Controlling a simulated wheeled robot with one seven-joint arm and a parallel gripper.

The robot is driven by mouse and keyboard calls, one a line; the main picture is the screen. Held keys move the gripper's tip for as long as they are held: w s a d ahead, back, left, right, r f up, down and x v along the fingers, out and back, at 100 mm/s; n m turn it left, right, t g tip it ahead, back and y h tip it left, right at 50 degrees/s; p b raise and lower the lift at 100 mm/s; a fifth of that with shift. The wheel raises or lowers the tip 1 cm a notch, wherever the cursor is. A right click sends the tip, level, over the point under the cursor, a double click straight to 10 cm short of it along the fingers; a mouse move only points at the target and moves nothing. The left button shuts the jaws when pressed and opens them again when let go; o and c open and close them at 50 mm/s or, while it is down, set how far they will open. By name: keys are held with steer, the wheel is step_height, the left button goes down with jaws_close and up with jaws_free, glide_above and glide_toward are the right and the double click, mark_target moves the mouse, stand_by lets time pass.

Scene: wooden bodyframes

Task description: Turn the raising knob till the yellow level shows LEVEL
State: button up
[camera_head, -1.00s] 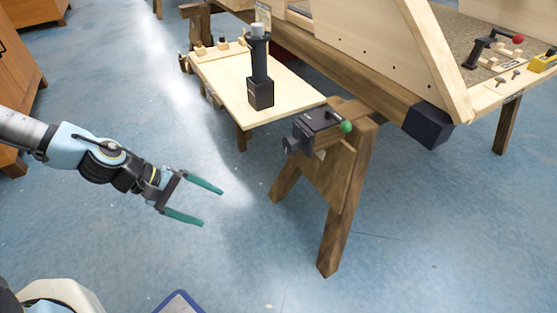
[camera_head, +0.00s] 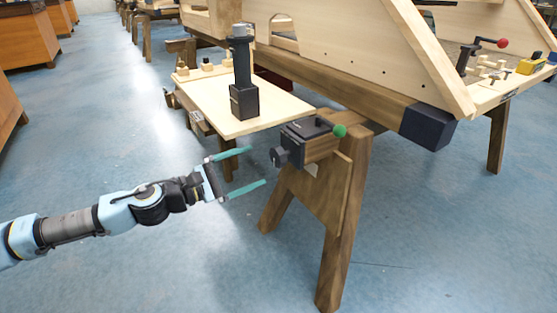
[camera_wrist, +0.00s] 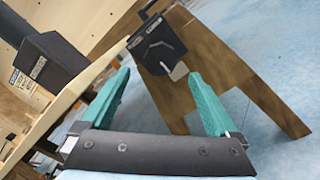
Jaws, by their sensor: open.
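A dark block device (camera_head: 305,135) with a green ball handle (camera_head: 340,131) is fixed on the trestle top. A dark knob (camera_head: 279,157) sticks out of its left side. Which knob is the raising knob is not marked legibly. In the wrist view, the device's dark face (camera_wrist: 155,38) shows a pale tab (camera_wrist: 178,71) between my fingertips, beyond them. My gripper (camera_head: 258,167) is open and empty, its green fingers pointing at the knob from the left, apart from it. A small yellow item (camera_head: 531,66) lies on the far right board; its reading is too small to tell.
A pale side board (camera_head: 215,98) carries a dark upright post (camera_head: 242,70) just behind the gripper. A trestle leg (camera_head: 335,240) stands below the device. A large wooden frame (camera_head: 350,50) fills the back. The blue floor in front is clear.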

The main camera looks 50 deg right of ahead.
mark_target(275, 159)
steer(key=b+x, duration=0.1)
steer(key=x, duration=0.7)
steer(key=shift+s+d, duration=0.2)
steer(key=shift+d, duration=0.1)
steer(key=shift+f, duration=0.1)
steer(key=c, duration=1.4)
